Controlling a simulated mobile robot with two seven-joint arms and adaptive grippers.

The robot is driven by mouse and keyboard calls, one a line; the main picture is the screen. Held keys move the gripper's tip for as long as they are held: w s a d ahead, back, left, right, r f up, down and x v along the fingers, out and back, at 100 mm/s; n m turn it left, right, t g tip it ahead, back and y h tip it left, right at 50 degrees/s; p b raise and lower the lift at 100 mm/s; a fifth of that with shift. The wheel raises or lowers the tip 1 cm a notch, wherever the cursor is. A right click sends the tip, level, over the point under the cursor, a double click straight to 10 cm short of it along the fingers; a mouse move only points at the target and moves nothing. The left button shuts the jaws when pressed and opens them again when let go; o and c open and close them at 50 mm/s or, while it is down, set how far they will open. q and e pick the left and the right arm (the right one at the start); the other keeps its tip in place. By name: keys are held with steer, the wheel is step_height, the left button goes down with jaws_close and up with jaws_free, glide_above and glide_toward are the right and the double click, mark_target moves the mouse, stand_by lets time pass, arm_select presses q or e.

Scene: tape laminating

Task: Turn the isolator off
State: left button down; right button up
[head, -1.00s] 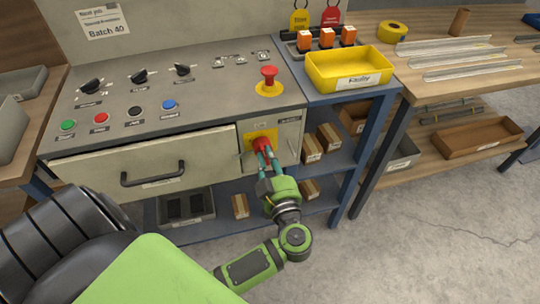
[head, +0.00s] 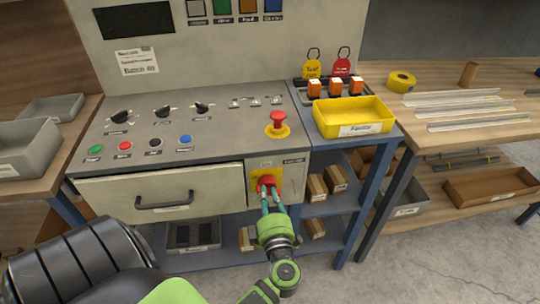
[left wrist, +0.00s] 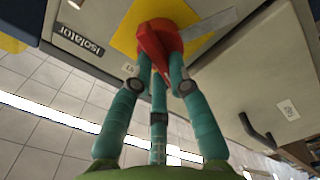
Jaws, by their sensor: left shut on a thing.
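The isolator is a red rotary handle (head: 267,182) on a yellow plate (head: 280,180), on the front face of the grey control cabinet, right of the drawer. In the left wrist view the red handle (left wrist: 158,45) sits in front of the yellow plate (left wrist: 128,28), beside a label reading "Isolator" (left wrist: 79,38). My left gripper (head: 268,190) reaches it from below, and its teal fingers are shut on the handle. In the left wrist view the fingers (left wrist: 158,75) close around the handle and partly hide it. My right gripper is not in view.
A red emergency button (head: 277,122) stands on the panel above the isolator. A drawer (head: 160,190) with a black handle is left of it. A yellow tray (head: 352,118) sits on the blue rack at right. Boxes (head: 316,186) lie on shelves below.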

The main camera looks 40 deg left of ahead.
arm_select(q)
steer(key=shift+s+f+n+b, duration=0.15)
steer(key=shift+n+b, duration=0.2)
steer(key=shift+n, duration=1.95)
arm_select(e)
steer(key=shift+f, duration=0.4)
arm_select(q)
steer(key=c, duration=1.2)
jaws_free()
